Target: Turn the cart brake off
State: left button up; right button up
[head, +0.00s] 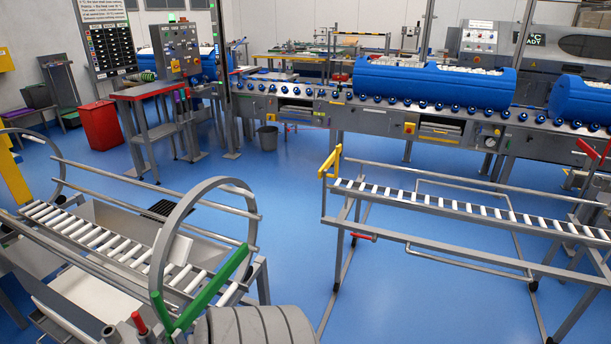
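The cart (450,255) is a grey tubular frame with a row of white rollers on top, standing at the right with small casters at its feet. A yellow latch-like bar (330,162) stands up at its left end. A small red lever (363,237) sticks out low on its left side; I cannot tell for certain whether this is the brake, or its setting. A red handle (588,148) shows at the right edge. Neither of my grippers is in view.
A hooped roller cradle (180,235) with a green bar (212,290) fills the left foreground. A conveyor (400,110) carrying blue tubs (430,85) runs along the back. Blue floor is open between cradle and cart. A red bin (101,127) stands at left.

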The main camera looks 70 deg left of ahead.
aim_at(376, 235)
jog(key=u, duration=1.85)
jog(key=i, duration=2.5)
jog(key=z, duration=0.05)
